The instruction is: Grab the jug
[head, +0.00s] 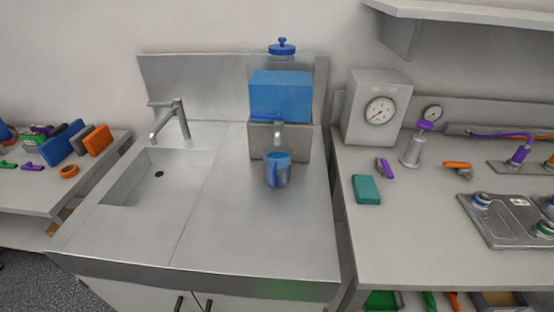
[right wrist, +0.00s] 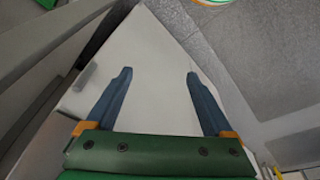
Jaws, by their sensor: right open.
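The jug (head: 277,173) is a clear vessel with blue showing on it and a blue handle at its front. It appears upright on the steel counter, below the tap of a blue and grey dispenser (head: 281,97). In the right wrist view, my right gripper (right wrist: 160,72) is open and empty, with two dark blue fingers spread apart. Its fingers are in front of a pale flat panel, and no jug shows there. Neither gripper shows in the head view.
A sink (head: 150,178) with a tap (head: 170,120) lies left of the jug. The steel counter (head: 262,235) is clear in front of the jug. On the right bench are a gauge box (head: 375,110), a teal block (head: 366,190) and a metal plate (head: 510,222). A shelf (head: 470,12) overhangs it.

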